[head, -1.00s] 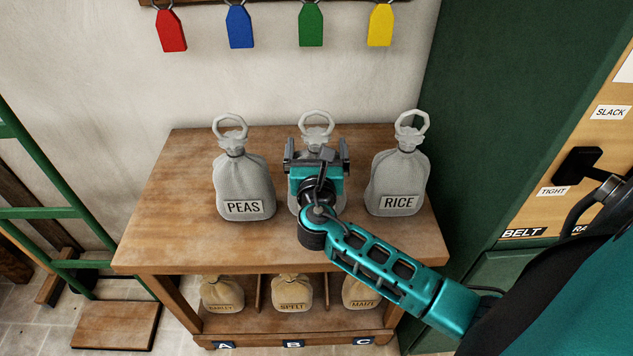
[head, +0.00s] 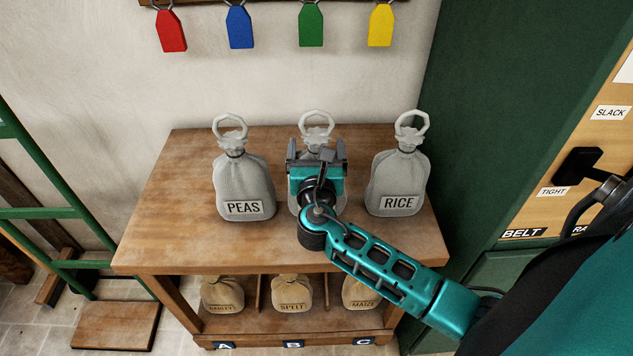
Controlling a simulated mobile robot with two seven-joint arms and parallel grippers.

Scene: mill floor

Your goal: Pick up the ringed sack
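Three grey sacks stand upright on the wooden table top, each with a pale ring at its neck: PEAS (head: 244,183) at left, RICE (head: 398,180) at right, and a middle sack (head: 317,123). My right gripper (head: 316,150) is in front of the middle sack, its two fingers apart, one to each side of the sack's neck as seen from here. The gripper hides most of this sack and any label. I cannot tell whether the fingers touch it. The ring shows above the gripper. My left gripper is not in view.
Below, a shelf holds brown sacks, including SPELT (head: 292,292) and MAIZE (head: 361,291), over tags A, B, C. Coloured tags hang on the wall above. A green cabinet (head: 505,110) stands at right, a green frame (head: 60,212) at left. The table's left front is clear.

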